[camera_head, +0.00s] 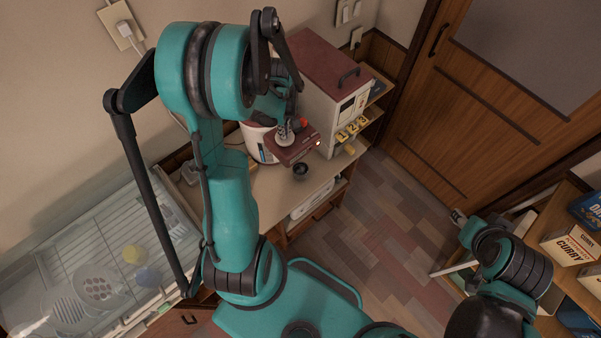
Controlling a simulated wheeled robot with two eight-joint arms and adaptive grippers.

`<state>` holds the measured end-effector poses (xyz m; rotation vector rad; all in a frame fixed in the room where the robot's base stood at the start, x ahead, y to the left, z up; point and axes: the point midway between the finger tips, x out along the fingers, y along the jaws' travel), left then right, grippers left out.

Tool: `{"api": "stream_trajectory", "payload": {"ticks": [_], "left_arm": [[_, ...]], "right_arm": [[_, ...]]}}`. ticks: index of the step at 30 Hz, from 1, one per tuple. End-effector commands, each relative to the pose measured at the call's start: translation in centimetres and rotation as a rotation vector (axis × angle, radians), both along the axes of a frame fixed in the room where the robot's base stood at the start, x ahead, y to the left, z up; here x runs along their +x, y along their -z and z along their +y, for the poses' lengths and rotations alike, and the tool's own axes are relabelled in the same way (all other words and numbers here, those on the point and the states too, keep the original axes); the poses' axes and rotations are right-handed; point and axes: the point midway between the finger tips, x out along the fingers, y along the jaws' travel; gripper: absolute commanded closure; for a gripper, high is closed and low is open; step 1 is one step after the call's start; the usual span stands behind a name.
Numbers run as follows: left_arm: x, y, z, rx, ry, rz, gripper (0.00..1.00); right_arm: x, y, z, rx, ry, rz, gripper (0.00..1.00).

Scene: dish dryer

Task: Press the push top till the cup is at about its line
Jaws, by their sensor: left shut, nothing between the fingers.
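A white dispenser pot (262,142) with a brown, spouted lid (296,150) stands on the wooden counter. A small dark cup (300,169) sits on the counter just below the lid's front end. The liquid level and the line in the cup are too small to make out. My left gripper (285,134) is shut and empty, pointing down at the pot's lid. It covers the push top, and I cannot tell whether it touches it. My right gripper (458,217) is at the right, away from the pot, partly hidden by its own arm; its fingers are unclear.
A white appliance with a dark red top (322,60) and a handle stands right behind the pot. A clear dish dryer (100,235) with dishes is at the left. A shelf with curry boxes (571,245) is at the right. The floor (380,225) between is clear.

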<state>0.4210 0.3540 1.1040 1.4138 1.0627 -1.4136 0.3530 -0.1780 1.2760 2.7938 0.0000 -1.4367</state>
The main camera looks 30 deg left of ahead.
Motion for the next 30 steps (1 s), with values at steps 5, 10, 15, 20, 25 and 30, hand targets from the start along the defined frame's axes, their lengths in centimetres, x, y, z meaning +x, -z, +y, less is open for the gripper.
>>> {"api": "stream_trajectory", "payload": {"ticks": [5,10,15,20,25,30], "left_arm": [[-0.02,0.17,-0.02,0.0,0.0,0.0,1.0],[-0.02,0.28,-0.02,0.0,0.0,0.0,1.0],[-0.02,0.39,-0.02,0.0,0.0,0.0,1.0],[-0.02,0.5,-0.02,0.0,0.0,0.0,1.0],[-0.02,0.61,-0.01,0.0,0.0,0.0,1.0],[-0.02,0.72,-0.01,0.0,0.0,0.0,1.0]], "right_arm": [[0.0,0.17,0.0,0.0,0.0,0.0,0.6],[0.0,0.29,0.0,0.0,0.0,0.0,0.6],[0.0,0.41,0.0,0.0,0.0,0.0,0.6],[-0.01,0.52,0.0,0.0,0.0,0.0,0.6],[-0.01,0.64,0.0,0.0,0.0,0.0,0.6],[-0.01,0.77,0.0,0.0,0.0,0.0,0.6]]}}
